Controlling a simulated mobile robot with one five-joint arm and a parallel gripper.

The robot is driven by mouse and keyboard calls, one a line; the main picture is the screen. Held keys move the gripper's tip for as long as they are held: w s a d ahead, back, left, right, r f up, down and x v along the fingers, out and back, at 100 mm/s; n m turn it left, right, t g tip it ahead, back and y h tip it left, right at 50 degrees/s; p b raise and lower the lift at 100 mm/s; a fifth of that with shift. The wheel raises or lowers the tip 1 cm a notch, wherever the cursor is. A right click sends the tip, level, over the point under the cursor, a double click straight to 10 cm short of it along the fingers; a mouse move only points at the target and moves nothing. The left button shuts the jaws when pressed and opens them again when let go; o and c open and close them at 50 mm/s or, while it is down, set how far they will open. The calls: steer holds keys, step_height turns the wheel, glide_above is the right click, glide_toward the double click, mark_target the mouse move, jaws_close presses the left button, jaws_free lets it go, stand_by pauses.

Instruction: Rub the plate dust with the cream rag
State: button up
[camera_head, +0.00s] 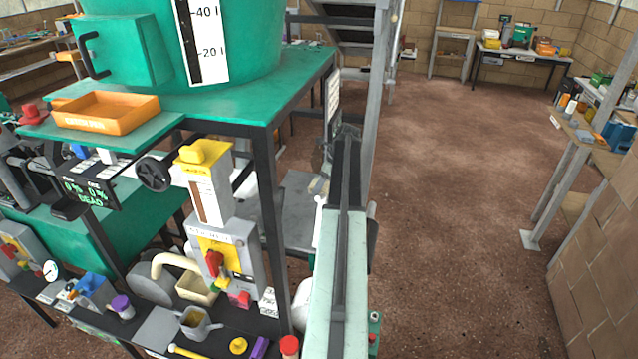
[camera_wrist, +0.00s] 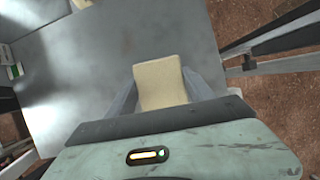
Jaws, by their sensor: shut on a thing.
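The cream rag (camera_wrist: 160,80) is a small pale block-like pad between the two grey fingers of my gripper (camera_wrist: 162,88) in the wrist view. The gripper is shut on it. Below is a wide grey metal plate (camera_wrist: 75,85) with faint darker smudges; whether the rag touches it I cannot tell. The same plate (camera_head: 293,190) shows in the head view beside the green machine, partly hidden by a table leg and my arm. The dust is too faint to make out clearly.
A green machine (camera_head: 150,100) with a tank and an orange tray (camera_head: 105,111) stands at the left. A black bench below holds a watering can (camera_head: 196,325) and small parts. Brown floor (camera_head: 455,180) is open at the right, before a brick wall.

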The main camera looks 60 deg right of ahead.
mark_target(310, 186)
steer(key=shift+s+a, duration=0.2)
steer(key=shift+a, duration=0.35)
steer(key=shift+s+a, duration=0.2)
steer(key=shift+a, duration=0.3)
steer(key=shift+w+a+f, duration=0.1)
steer(key=shift+w+a, duration=0.1)
steer(key=shift+w, duration=0.5)
steer(key=shift+w+a, duration=0.2)
steer(key=shift+w, duration=0.6)
steer(key=shift+w+a, duration=0.1)
steer(key=shift+w, duration=0.05)
steer(key=shift+w+a, duration=0.45)
steer(key=shift+w, duration=1)
steer(key=shift+w+a, duration=0.45)
steer(key=shift+w, duration=1)
steer(key=shift+w+a, duration=0.45)
steer(key=shift+w, duration=1)
